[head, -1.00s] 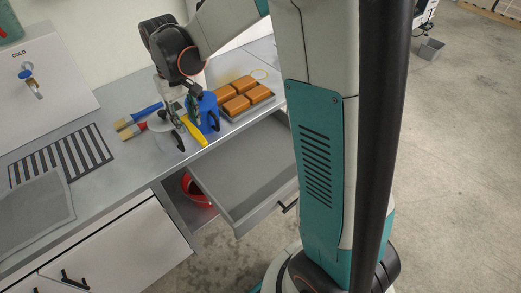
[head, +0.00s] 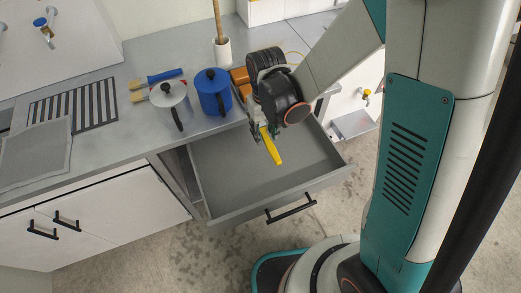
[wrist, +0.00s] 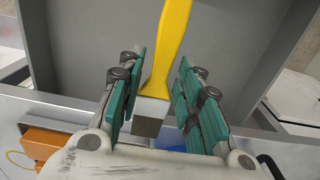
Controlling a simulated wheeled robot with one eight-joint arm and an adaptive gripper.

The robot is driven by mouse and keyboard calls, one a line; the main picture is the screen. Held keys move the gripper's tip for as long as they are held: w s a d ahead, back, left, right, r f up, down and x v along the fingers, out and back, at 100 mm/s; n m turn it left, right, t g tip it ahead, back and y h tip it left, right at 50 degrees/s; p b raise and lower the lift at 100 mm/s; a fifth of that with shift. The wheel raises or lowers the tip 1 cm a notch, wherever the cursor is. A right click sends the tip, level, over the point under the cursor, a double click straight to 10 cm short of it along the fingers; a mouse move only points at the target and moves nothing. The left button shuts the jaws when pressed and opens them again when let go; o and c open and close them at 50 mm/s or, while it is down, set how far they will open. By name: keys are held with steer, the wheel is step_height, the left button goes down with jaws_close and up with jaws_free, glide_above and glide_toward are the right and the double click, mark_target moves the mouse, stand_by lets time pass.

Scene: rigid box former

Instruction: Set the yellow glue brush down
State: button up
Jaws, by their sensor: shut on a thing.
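The yellow glue brush (head: 271,148) is in my gripper (head: 260,128), its handle pointing down and forward over the open drawer (head: 225,160). In the wrist view the brush (wrist: 170,45) has its yellow handle reaching away over the grey drawer floor (wrist: 90,45). Its pale metal collar lies between the green finger pads of my gripper (wrist: 160,80). The gripper is shut on the brush. The drawer looks empty where it shows. I cannot tell how high the brush is above its floor.
On the counter (head: 100,145) stand a blue pot (head: 212,92) and a silver pot (head: 172,103). Brushes with blue (head: 163,76) and red handles lie behind them, right of a striped rack (head: 75,105).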

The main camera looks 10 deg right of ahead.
steer(key=b, duration=0.5)
glide_toward(259, 152)
steer(key=s+f, duration=0.2)
steer(key=f, duration=0.1)
steer(key=s+d+f, duration=0.1)
steer(key=f, duration=0.1)
steer(key=shift+s+d+f, duration=0.1)
steer(key=shift+s, duration=0.3)
steer(key=w, duration=0.2)
steer(key=w+a, duration=0.1)
steer(key=w, duration=0.1)
steer(key=shift+a+f+b, duration=0.1)
steer(key=shift+f+b, duration=0.15)
steer(key=shift+b, duration=0.15)
steer(key=shift+f+b, duration=0.3)
steer(key=shift+f, duration=0.15)
steer(key=shift+s, duration=0.1)
steer(key=shift+r, duration=0.1)
steer(key=o, duration=1.2)
